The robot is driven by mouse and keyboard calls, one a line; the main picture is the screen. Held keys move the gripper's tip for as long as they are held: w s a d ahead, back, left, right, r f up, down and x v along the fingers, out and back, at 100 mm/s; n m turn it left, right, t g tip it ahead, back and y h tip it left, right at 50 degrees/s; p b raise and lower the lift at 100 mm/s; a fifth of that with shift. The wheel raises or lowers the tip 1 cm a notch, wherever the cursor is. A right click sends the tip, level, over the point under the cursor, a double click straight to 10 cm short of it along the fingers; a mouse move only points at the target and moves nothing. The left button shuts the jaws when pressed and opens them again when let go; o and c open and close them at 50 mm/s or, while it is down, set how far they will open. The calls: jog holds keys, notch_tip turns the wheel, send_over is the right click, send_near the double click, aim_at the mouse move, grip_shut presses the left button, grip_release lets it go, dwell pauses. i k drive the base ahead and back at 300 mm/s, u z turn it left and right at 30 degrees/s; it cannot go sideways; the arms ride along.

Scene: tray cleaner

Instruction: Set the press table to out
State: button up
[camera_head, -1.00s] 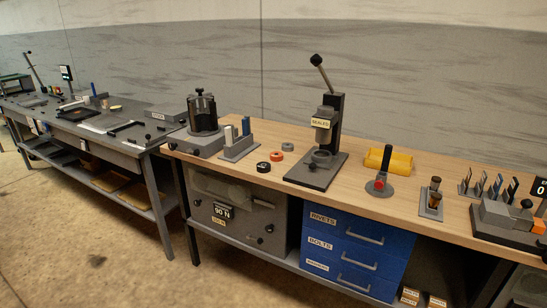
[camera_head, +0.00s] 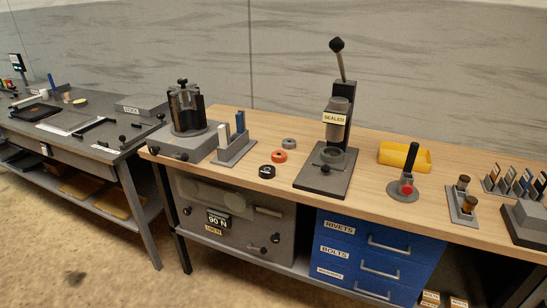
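A lever press (camera_head: 338,115) labelled SEALER stands on the wooden bench, with its black lever raised and tilted a little left. Under its head, a grey ring-shaped seat (camera_head: 333,158) sits on a dark flat base (camera_head: 322,183). I cannot tell which part is the press table or whether it is in or out. A second device, a dark cylinder fixture (camera_head: 186,107) on a grey block with a front knob, stands at the bench's left end. My gripper is not in view.
Black, red and grey rings (camera_head: 278,156) lie left of the press. A yellow tray (camera_head: 404,156) and a red-buttoned stand (camera_head: 405,185) are to its right. Blue drawers (camera_head: 376,255) and a 90 N unit (camera_head: 240,226) sit below. Floor is free at lower left.

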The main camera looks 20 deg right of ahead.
aim_at(326, 162)
jog(key=z, duration=0.5)
jog(key=i, duration=0.9)
jog(key=z, duration=0.1)
